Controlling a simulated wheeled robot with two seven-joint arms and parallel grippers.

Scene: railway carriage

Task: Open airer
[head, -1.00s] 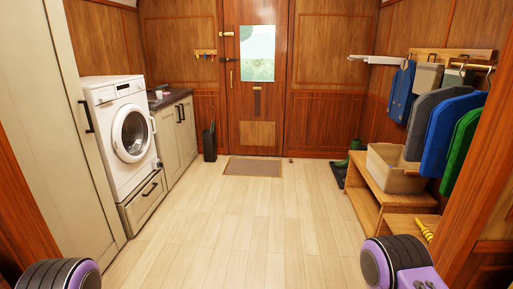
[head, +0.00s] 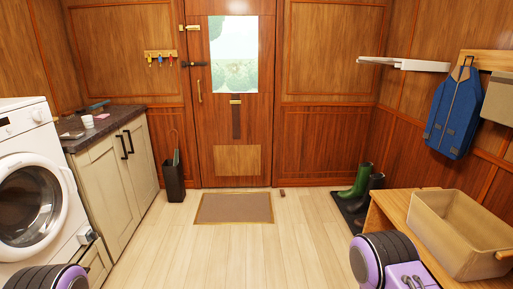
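The airer (head: 405,63) looks to be the white wall-mounted rack high on the right wall, near the far corner. It shows as a narrow, folded-looking white frame with a bar reaching left. It is well ahead of me and nothing touches it. Only parts of my own arms show at the bottom left and bottom right edges. Neither gripper is in view.
A bench (head: 385,205) with a beige bin (head: 465,232) stands at right, with boots (head: 358,182) beyond it. A blue garment (head: 453,112) hangs above. A washing machine (head: 35,185) and cabinet (head: 115,170) line the left. The middle floor is clear up to the doormat (head: 234,208).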

